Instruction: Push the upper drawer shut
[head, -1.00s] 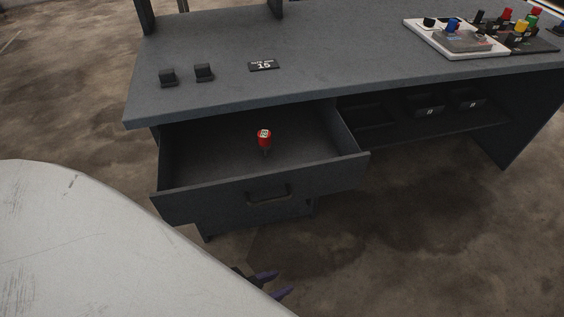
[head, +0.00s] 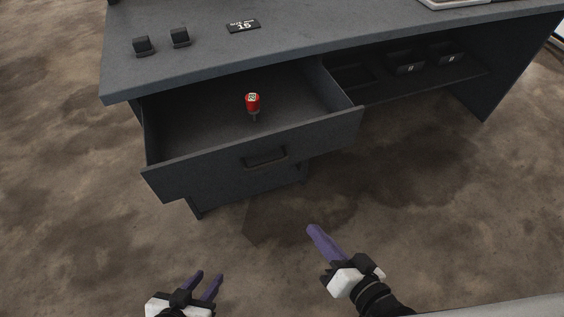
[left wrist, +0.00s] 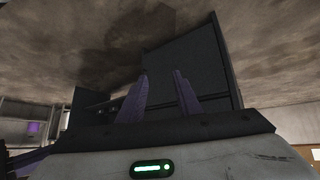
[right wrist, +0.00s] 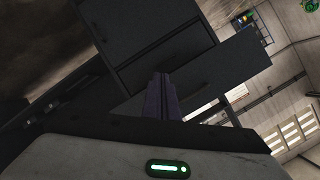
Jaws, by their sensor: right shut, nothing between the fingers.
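The upper drawer (head: 205,174) of the dark grey desk is pulled out, its front facing me with a black handle (head: 266,158). A red-capped item (head: 253,103) stands inside it. My left gripper (head: 208,280) is open and empty, below and in front of the drawer, apart from it; its purple fingers (left wrist: 163,92) stand apart in the left wrist view. My right gripper (head: 312,230) is shut and empty, to the right of the left one and below the drawer front, not touching it. Its fingers (right wrist: 162,82) are together in the right wrist view.
The desk top (head: 320,38) carries two small black blocks (head: 161,41), a label reading 15 (head: 243,26) and part of a white tray (head: 452,3). Small black bins (head: 405,62) sit on the shelf at right. The floor before the drawer is clear.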

